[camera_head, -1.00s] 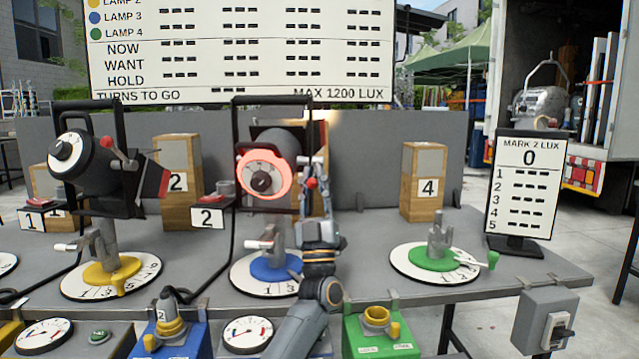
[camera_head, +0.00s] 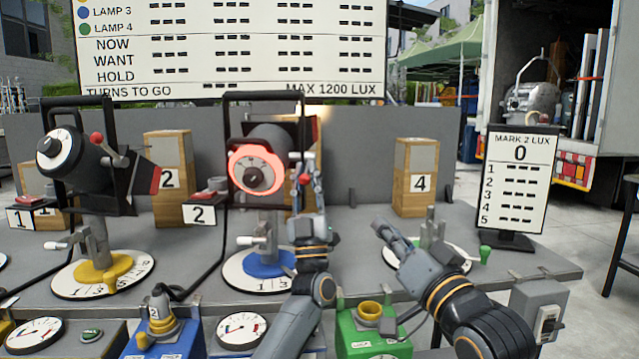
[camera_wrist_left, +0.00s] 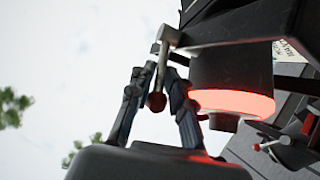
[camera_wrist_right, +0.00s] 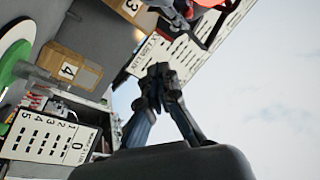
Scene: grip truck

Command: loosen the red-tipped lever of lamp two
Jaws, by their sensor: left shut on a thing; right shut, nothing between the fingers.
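The lamp on the yellow base (camera_head: 105,268), matching the board's yellow lamp two in the earlier view, stands at left. Its red-tipped lever (camera_head: 97,138) is clear of both grippers. The black lamp on the blue base (camera_head: 266,264) stands in the middle with a red-lit ring (camera_head: 256,168) round its rear dial. My left gripper (camera_head: 305,168) is beside that lamp, shut on its red-tipped lever (camera_wrist_left: 156,101); the red ball shows between the fingers in the left wrist view. My right gripper (camera_head: 382,226) is shut and empty, in front of the green-base stand (camera_head: 428,232).
Wooden blocks numbered 2 (camera_head: 168,178) and 4 (camera_head: 416,180) stand behind the lamps. A lux display (camera_head: 517,185) and a grey switch box (camera_head: 537,315) are at right. A green box (camera_head: 372,338) and a blue box (camera_head: 163,340) line the front. Black cables cross the table.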

